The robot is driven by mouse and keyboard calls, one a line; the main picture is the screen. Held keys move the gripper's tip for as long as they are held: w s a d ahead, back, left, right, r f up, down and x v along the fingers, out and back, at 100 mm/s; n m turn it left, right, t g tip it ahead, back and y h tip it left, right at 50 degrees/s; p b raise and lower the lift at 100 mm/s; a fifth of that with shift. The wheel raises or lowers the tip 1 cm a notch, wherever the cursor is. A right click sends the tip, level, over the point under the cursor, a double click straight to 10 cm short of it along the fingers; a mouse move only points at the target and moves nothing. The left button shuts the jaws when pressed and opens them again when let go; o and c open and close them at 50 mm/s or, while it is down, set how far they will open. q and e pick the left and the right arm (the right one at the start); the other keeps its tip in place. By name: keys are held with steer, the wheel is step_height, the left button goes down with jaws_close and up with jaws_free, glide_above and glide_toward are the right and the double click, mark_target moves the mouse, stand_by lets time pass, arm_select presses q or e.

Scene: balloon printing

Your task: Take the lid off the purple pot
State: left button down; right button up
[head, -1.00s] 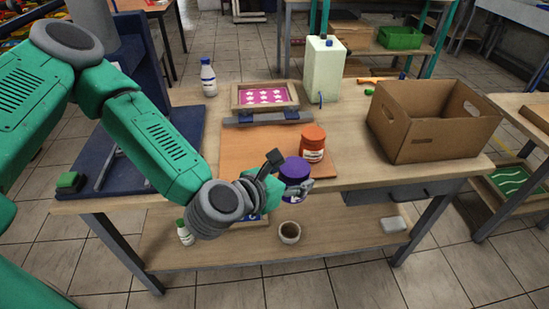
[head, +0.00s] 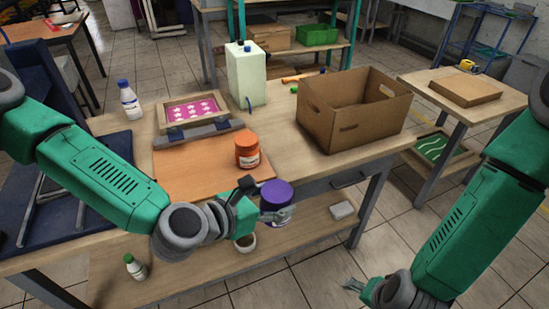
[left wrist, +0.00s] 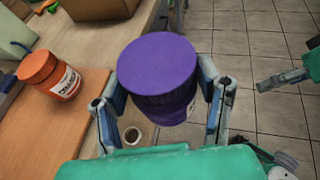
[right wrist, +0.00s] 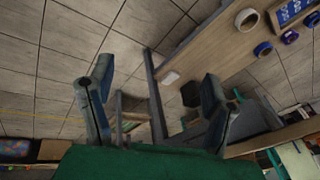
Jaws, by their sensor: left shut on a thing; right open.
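The purple pot (head: 276,205) has its purple lid (head: 277,193) on and is held upright just off the table's front edge. My left gripper (head: 268,213) is shut around the pot. In the left wrist view the round lid (left wrist: 158,65) faces the camera, with the fingers on both sides of the pot below it; the label is mostly hidden. My right gripper (head: 355,287) is low at the right of the head view, apart from the pot. Its fingers are open and empty in the right wrist view (right wrist: 152,85).
An orange pot (head: 247,150) stands on the brown board (head: 190,165). A cardboard box (head: 355,115) is at the table's right end. A white bottle (head: 130,100) and a framed star screen (head: 192,108) stand behind. The lower shelf (head: 200,265) holds a cup. Floor in front is clear.

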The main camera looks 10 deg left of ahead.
steer(key=w+a+r+m+t, duration=0.1)
steer(key=w+a+r+m, duration=0.55)
steer(key=w, duration=0.25)
steer(key=w+a+r+m, duration=0.5)
steer(key=w+r+m, duration=0.2)
steer(key=w+r, duration=0.1)
step_height(320, 180, up, 14)
steer(key=m+g, duration=0.5)
glide_above(276, 190)
steer(key=shift+w, duration=0.2)
steer(key=shift+s+f+h, duration=0.15)
steer(key=shift+h, duration=0.15)
step_height(276, 190, down, 6)
steer(key=shift+d+r, duration=0.1)
steer(key=shift+a+f, duration=0.2)
steer(key=shift+f, duration=0.7)
steer(key=shift+d, duration=0.1)
steer(key=shift+c, duration=0.4)
